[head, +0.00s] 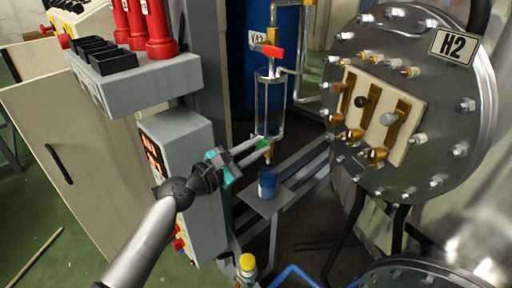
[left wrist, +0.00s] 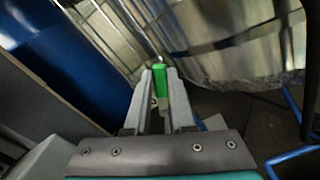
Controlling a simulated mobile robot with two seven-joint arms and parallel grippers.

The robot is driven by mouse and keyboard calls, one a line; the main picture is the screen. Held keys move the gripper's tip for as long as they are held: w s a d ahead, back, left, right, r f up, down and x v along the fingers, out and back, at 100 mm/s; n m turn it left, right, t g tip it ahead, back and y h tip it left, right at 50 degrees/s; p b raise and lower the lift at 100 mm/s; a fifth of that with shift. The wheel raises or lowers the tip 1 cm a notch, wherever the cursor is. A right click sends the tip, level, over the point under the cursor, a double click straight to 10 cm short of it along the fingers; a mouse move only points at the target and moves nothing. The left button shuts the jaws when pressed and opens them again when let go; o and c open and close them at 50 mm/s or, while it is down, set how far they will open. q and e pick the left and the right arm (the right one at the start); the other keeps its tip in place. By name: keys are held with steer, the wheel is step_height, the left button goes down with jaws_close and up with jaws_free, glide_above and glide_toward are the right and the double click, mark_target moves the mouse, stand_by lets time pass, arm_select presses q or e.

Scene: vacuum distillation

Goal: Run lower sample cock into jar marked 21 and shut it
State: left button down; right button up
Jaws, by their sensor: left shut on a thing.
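My left gripper (head: 264,147) is shut on a green cock handle (head: 262,142) at the foot of a glass sample vessel (head: 270,105). In the left wrist view the green handle (left wrist: 160,82) stands between the fingertips (left wrist: 160,88). A brass outlet (head: 268,156) shows just below the handle. A blue jar (head: 267,184) stands upright on a small grey shelf (head: 258,206) below the outlet. Its pale label is too small to read, and its contents cannot be seen. A red-handled upper cock (head: 270,51) is above the vessel. My right gripper is not in view.
A grey control box (head: 182,150) stands left of the shelf, under a unit with red posts (head: 160,45). A large flanged vessel marked H2 (head: 460,95) fills the right. A yellow-capped container (head: 247,265) is at the lower middle.

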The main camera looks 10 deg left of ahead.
arm_select(q)
steer(key=shift+d+f, duration=0.1)
steer(key=shift+f, duration=0.05)
stand_by(0.4)
steer(key=shift+s+d+f+m+b, duration=0.3)
steer(key=shift+f+m+b, duration=0.65)
steer(key=shift+m, duration=1.05)
steer(key=shift+s+d+f+m+b, duration=0.35)
steer(key=shift+f+m+b, duration=0.55)
steer(key=shift+m, duration=1.1)
steer(key=shift+s+d+f+m+b, duration=0.15)
steer(key=shift+d+f+m+b, duration=0.45)
steer(key=shift+m+b, duration=1)
arm_select(e)
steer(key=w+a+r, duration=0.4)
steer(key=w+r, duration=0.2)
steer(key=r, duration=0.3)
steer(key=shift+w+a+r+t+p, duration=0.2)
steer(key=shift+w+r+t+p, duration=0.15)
steer(key=shift+p, duration=0.1)
arm_select(q)
steer(key=shift+a+f+m, duration=0.1)
steer(key=shift+a+m, duration=0.05)
steer(key=shift+m, duration=0.35)
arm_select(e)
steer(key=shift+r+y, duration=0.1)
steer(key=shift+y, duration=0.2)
arm_select(q)
steer(key=c, duration=0.8)
jaws_free()
